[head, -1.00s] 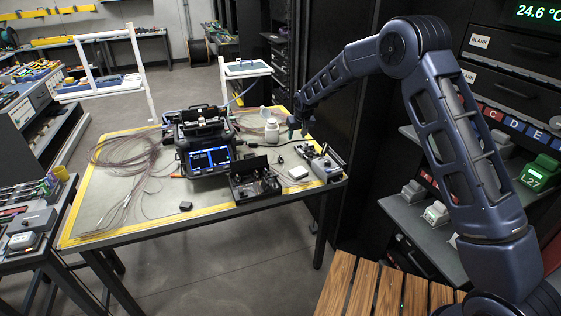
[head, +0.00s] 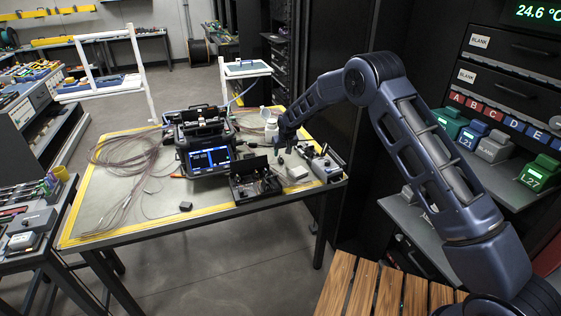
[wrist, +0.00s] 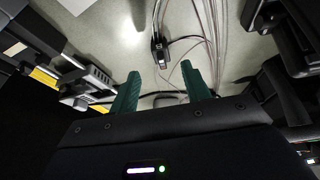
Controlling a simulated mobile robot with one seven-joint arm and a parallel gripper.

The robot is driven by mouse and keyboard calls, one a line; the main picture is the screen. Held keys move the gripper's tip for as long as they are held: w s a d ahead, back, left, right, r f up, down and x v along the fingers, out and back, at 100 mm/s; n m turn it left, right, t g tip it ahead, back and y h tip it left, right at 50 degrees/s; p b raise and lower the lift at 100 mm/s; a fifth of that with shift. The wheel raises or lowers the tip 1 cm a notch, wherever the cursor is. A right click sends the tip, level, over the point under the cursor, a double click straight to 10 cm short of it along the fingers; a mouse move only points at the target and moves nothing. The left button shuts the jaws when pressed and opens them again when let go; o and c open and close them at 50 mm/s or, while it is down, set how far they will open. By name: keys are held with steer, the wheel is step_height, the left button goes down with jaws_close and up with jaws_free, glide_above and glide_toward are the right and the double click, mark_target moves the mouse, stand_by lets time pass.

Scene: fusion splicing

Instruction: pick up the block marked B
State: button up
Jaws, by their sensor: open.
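A small red square marked B (head: 474,103) sits in the row of lettered squares on the right rack, between the A and C squares. I cannot tell whether it is a loose block or a label. My gripper (head: 283,148) is far to the left of it, low over the right part of the workbench. In the wrist view my gripper (wrist: 160,88) has its two green fingers apart with nothing between them. The bench top and cables show beyond the fingers.
A fusion splicer (head: 205,145) with a lit screen and an open black case (head: 255,182) stand on the bench near my gripper, with a white bottle (head: 271,131) behind. Coloured devices, including a green one (head: 540,172), sit on the rack shelf.

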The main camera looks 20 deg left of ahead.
mark_target(280, 156)
steer(key=shift+x, duration=2.3)
steer(key=shift+s+a, duration=0.15)
jaws_close()
steer(key=shift+r, duration=0.1)
